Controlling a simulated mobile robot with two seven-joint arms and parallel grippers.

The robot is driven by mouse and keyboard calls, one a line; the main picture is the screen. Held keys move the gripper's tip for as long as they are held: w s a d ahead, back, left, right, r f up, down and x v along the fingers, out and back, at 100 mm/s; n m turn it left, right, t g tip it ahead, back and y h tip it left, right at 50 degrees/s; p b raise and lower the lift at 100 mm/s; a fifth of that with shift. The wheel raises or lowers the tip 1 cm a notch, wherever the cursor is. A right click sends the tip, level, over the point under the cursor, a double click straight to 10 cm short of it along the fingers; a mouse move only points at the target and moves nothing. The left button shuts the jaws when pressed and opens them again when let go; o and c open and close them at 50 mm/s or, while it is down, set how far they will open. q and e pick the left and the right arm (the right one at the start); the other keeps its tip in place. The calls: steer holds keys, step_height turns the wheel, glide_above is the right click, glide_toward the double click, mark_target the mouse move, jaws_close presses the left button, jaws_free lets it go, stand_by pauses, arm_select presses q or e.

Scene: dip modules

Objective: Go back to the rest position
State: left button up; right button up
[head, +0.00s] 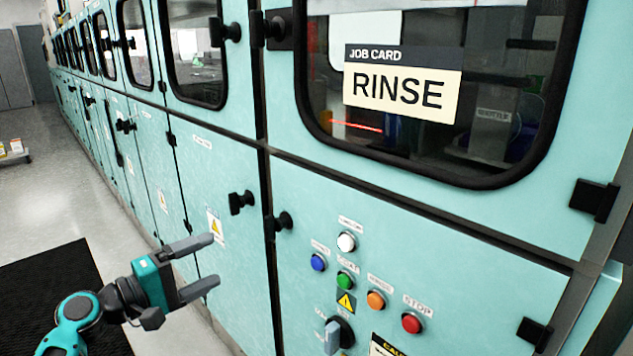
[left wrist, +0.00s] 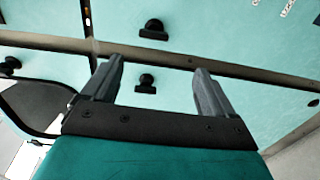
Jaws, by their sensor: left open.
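My left gripper (head: 208,264) is teal and grey with two grey fingers spread apart, and nothing is between them. In the head view it is at the lower left, in front of the lower doors of the teal machine (head: 225,160). In the left wrist view its fingers (left wrist: 155,85) are apart, with teal panels and black knobs behind them. I cannot tell whether the fingertips touch the panel, but no contact shows. My right gripper is in neither view.
A button panel has white (head: 346,242), blue (head: 317,262), green (head: 345,281), orange (head: 375,300) and red (head: 411,323) buttons and a rotary switch (head: 338,335). A "RINSE" job card (head: 403,85) is on the window above. A black mat (head: 55,288) lies on open floor at left.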

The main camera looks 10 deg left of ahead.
arm_select(q)
steer(key=s+d+f+m+g+y+p, duration=0.1)
steer(key=s+f+y, duration=0.1)
steer(key=f, duration=0.3)
steer(key=s+d+f+m+g+y+p, duration=0.1)
steer(key=s+d+f+y, duration=0.1)
steer(key=f, duration=0.3)
steer(key=s+d+f+m+y+p, duration=0.1)
steer(key=s+d+f+m, duration=0.1)
steer(key=s, duration=0.3)
steer(key=s+d+f+m+g+y+p, duration=0.1)
steer(key=s+d+f+m+y, duration=0.1)
steer(key=s+f+m, duration=0.2)
steer(key=s+d+f+m+y+p, duration=0.1)
steer(key=s+d+f+m, duration=0.1)
steer(key=s+m, duration=0.3)
steer(key=s+f, duration=0.1)
steer(key=s, duration=0.2)
steer(key=shift+d+y, duration=0.3)
steer(key=shift+d, duration=0.1)
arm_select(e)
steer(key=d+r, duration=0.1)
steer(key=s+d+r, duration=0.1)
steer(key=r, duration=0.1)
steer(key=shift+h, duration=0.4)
arm_select(q)
steer(key=shift+s, duration=0.1)
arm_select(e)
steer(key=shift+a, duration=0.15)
